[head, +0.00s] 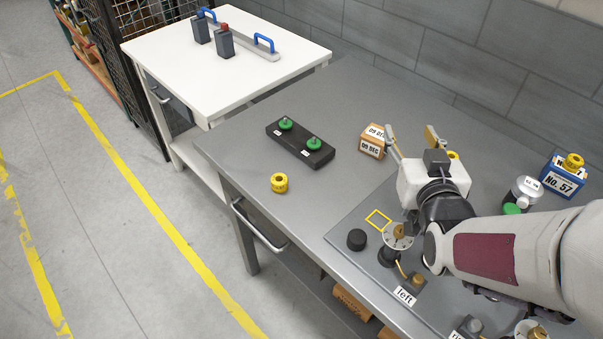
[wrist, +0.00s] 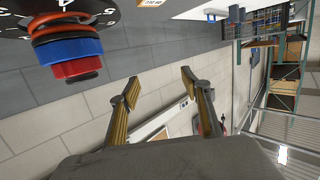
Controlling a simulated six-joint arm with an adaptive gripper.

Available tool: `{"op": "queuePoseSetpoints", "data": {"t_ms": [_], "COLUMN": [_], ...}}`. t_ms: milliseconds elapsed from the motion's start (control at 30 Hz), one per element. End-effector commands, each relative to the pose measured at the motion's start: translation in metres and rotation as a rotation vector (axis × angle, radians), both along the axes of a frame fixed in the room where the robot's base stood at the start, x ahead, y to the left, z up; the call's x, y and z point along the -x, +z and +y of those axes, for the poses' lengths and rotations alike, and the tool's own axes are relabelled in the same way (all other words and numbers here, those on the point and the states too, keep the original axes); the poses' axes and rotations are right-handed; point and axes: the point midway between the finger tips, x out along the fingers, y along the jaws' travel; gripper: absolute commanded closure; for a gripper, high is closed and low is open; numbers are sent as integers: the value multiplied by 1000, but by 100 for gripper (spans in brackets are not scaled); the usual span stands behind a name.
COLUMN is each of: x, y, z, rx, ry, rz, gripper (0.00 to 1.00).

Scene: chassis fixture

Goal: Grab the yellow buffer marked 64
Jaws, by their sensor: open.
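A yellow round buffer (head: 279,183) stands on the grey bench near its left front edge; its marking is too small to read. Another yellow round piece (head: 573,160) sits on top of the blue box labelled No. 57. A third yellow piece (head: 453,155) is partly hidden behind my gripper. I cannot tell which is marked 64. My gripper (head: 411,135) is open and empty over the right part of the bench, to the right of the buffer on the left. In the wrist view its fingers (wrist: 160,83) are spread with nothing between them.
A black block with two green knobs (head: 299,147) and a cardboard box (head: 372,141) stand behind the left buffer. A red and blue knob (wrist: 70,55) shows in the wrist view.

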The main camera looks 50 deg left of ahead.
Motion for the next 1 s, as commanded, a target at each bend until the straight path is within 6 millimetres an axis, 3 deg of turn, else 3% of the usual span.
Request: {"op": "queuePoseSetpoints", "data": {"t_ms": [100,300,600,800,1000], "x": [23,69,150,177,180], "y": [-29,-79,-155,-175,-177], "z": [34,82,132,142,143], "rx": [14,46,120,148,150], "ry": [69,178,334,380,385], "rz": [17,48,104,120,122], "gripper": [53,53,53,53,53]}}
